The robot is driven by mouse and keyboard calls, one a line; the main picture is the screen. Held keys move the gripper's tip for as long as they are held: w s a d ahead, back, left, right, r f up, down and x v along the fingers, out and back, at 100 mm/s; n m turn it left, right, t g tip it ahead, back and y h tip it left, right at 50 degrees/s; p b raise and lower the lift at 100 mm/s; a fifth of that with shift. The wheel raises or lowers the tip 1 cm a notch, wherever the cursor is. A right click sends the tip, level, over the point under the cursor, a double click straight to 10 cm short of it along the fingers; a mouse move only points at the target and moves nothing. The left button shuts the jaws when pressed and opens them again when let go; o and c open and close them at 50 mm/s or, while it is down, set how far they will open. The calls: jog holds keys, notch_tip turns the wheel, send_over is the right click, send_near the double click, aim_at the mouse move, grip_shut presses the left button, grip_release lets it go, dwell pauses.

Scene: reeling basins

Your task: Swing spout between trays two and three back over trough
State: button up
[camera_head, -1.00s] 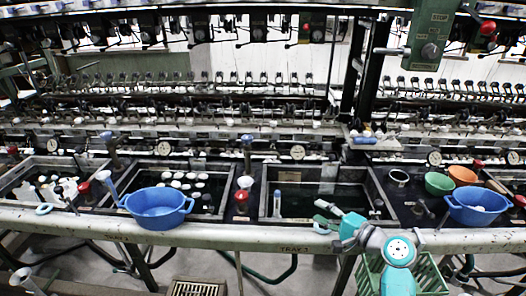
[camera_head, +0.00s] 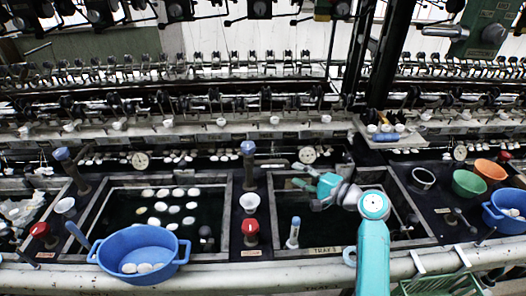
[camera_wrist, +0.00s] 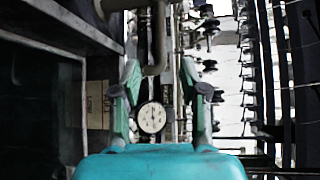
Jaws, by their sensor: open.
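The spout (camera_head: 249,172) is a dark upright post with a blue cap between tray two (camera_head: 222,205) and tray three (camera_head: 272,215), towards the back. Its outlet's direction is too small to tell. My gripper (camera_head: 298,177) is open and empty above the back of tray three. Its fingers point left towards the spout, with a gap between. In the wrist view my gripper (camera_wrist: 160,78) spreads its two green fingers apart. A grey bent pipe (camera_wrist: 158,45), probably the spout, shows beyond and between them.
A red-topped valve (camera_head: 250,232) and a white cup (camera_head: 249,203) stand in front of the spout. A blue basin (camera_head: 140,252) sits on the front rail at left. A white, blue-capped tube (camera_head: 293,233) stands in tray three. A dial gauge (camera_head: 307,155) is behind.

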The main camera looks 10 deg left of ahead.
aim_at(274, 163)
jog(key=x, duration=1.1)
jog(key=shift+w+a, duration=0.15)
jog(key=shift+w, duration=0.05)
grip_shut()
